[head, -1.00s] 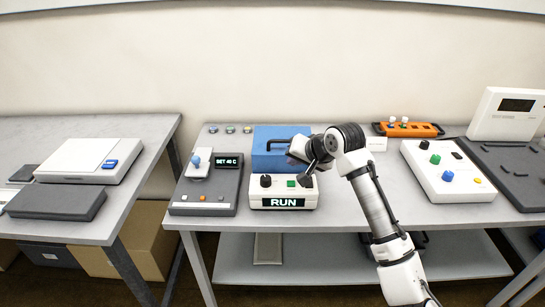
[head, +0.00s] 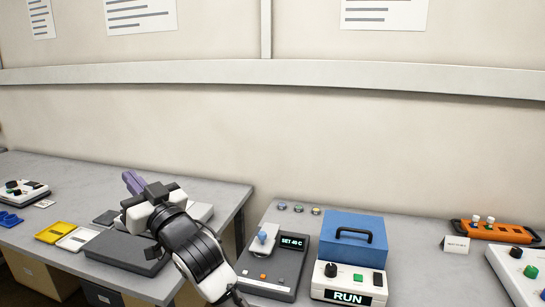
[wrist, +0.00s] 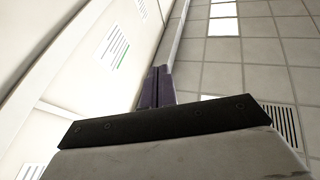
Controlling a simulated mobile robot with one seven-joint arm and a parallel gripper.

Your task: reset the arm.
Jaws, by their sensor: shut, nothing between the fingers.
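My gripper (head: 134,182) shows in the head view at left of centre, raised in front of the left table. Its purple fingers are together with nothing between them, and they point up and to the left. In the wrist view the shut fingers (wrist: 157,88) stand out beyond the dark gripper body, against the wall and the ceiling. My arm comes up from the bottom of the head view and hides part of the left table and the white device on it.
The right table holds a grey unit reading SET 40 C (head: 280,262), a white RUN box (head: 346,283), a blue box (head: 354,243) and an orange holder (head: 495,231). The left table holds a dark grey slab (head: 118,250) and a yellow tray (head: 57,232). Air above both tables is free.

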